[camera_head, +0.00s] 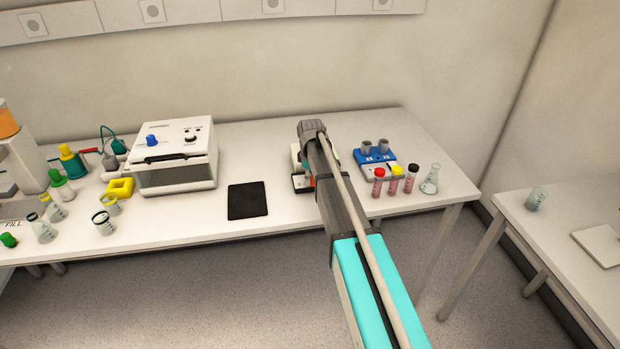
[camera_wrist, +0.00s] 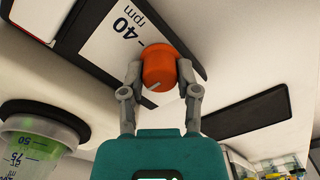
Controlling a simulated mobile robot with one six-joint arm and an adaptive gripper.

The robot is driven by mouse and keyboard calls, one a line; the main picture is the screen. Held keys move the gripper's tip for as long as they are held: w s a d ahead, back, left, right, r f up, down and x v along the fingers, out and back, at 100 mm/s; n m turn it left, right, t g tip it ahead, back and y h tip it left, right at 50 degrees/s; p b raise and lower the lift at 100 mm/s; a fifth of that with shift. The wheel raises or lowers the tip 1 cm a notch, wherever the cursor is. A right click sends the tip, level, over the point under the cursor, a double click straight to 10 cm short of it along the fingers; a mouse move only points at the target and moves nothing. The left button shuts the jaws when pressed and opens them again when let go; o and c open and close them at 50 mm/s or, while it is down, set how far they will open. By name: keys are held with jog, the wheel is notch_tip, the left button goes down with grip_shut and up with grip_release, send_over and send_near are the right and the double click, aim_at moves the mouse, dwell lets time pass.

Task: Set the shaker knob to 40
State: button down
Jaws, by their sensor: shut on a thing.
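The orange shaker knob (camera_wrist: 158,66) sits between the two fingers of my gripper (camera_wrist: 160,75) in the wrist view, and the fingers are shut on its sides. A pale pointer line shows on the knob, pointing to the lower left in the picture. A white label (camera_wrist: 125,32) reading "40 rpm" with a tick mark lies just above and left of the knob. In the head view the shaker (camera_head: 302,182) is mostly hidden behind my arm.
In the wrist view a graduated cup with green contents (camera_wrist: 35,140) is close at the left. In the head view a black pad (camera_head: 248,201) lies left of my arm. A blue device (camera_head: 375,157) and capped tubes (camera_head: 395,180) stand on the right.

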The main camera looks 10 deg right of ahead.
dwell(0.4)
jog(key=m, duration=0.8)
jog(key=shift+m, duration=0.4)
jog(key=m, duration=0.4)
jog(key=shift+d+m, duration=0.1)
jog(key=shift+m, duration=2.5)
jog(key=shift+c, duration=1.7)
grip_release()
